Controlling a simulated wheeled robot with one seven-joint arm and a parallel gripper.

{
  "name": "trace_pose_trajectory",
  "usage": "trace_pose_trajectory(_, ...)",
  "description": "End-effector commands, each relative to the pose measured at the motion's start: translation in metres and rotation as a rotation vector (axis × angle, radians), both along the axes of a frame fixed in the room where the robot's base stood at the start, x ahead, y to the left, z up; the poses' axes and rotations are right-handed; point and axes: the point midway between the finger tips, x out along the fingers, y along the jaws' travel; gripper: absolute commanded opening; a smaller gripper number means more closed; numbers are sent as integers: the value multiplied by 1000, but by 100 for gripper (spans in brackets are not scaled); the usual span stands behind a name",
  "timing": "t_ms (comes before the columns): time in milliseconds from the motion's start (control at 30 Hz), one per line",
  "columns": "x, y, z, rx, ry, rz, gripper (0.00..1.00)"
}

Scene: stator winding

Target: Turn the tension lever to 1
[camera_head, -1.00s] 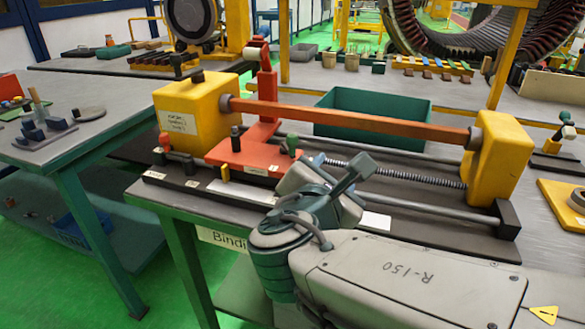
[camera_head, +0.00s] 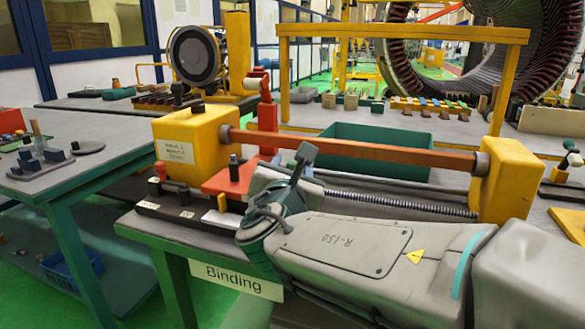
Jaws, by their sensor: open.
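The binding machine has a yellow left housing (camera_head: 193,140), an orange carriage (camera_head: 231,178) and a long orange bar (camera_head: 350,147). A black-topped lever (camera_head: 234,167) stands upright on the carriage. Another dark-topped post (camera_head: 184,193) and a red-and-black knob (camera_head: 155,187) stand at the front left, by small white labels. Which one is the tension lever, and its label numbers, I cannot tell. My gripper (camera_head: 300,165) is open and empty, just right of the carriage. It hides the carriage's right part, and its fingers are only partly visible.
The bar runs above my gripper to the yellow right housing (camera_head: 506,180), with a threaded rod (camera_head: 400,203) below. A green bin (camera_head: 375,140) stands behind. A side table (camera_head: 60,185) with small fixtures is at left. A "Binding" sign (camera_head: 237,280) hangs at the front edge.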

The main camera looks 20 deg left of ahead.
Motion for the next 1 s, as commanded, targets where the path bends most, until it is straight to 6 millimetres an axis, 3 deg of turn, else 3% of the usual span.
trace_pose_trajectory(200, 19, 3, 0, 0, 0, -1, 43)
trace_pose_trajectory(500, 21, 3, 0, 0, -1, 0, 43)
trace_pose_trajectory(667, 21, 3, 0, 0, 0, 0, 2)
trace_pose_trajectory(1000, 20, 4, 1, 0, 0, -30, 0)
